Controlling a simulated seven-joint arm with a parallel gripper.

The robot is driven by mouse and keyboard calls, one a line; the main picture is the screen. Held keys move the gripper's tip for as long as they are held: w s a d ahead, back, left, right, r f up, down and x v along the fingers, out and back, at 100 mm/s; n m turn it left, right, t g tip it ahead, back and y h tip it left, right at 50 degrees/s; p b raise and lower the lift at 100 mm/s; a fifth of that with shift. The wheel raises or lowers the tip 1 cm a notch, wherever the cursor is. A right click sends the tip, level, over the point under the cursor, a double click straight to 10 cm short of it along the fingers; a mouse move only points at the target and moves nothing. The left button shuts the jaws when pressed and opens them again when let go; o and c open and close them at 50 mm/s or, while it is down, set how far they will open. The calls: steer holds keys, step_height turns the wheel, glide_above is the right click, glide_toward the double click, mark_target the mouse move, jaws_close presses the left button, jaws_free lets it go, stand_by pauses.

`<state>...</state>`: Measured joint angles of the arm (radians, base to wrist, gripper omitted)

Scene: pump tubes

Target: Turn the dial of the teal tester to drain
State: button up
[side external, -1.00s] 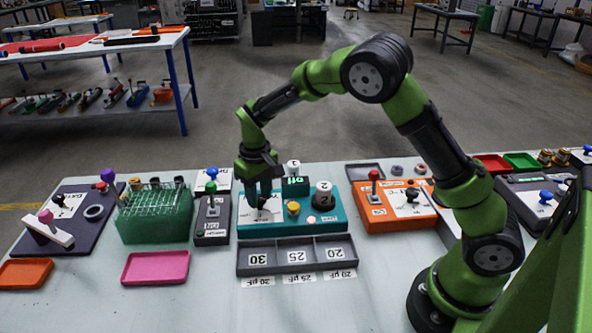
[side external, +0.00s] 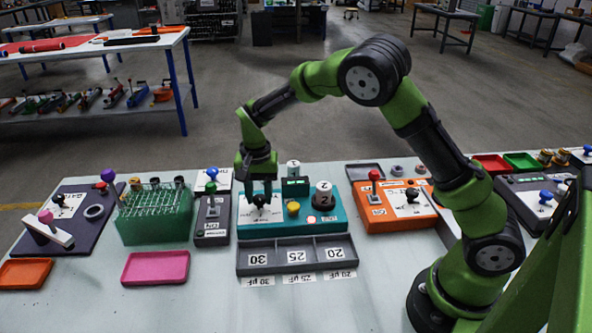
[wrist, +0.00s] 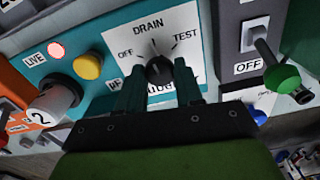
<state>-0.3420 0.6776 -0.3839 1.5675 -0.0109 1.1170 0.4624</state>
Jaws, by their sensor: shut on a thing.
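The fingers partly hide the lower plate.
A black switch box with a green-knobbed lever (side external: 211,208) stands close left of the tester. White cylinders numbered 1 and 2 (side external: 323,194) stand at its right part. A grey divided tray (side external: 297,264) lies in front. An orange box (side external: 385,216) is to the right.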

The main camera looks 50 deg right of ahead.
mark_target(260, 197)
steer(key=shift+m, duration=0.6)
steer(key=o, duration=1)
steer(key=shift+o, duration=0.2)
step_height(260, 197, up, 17)
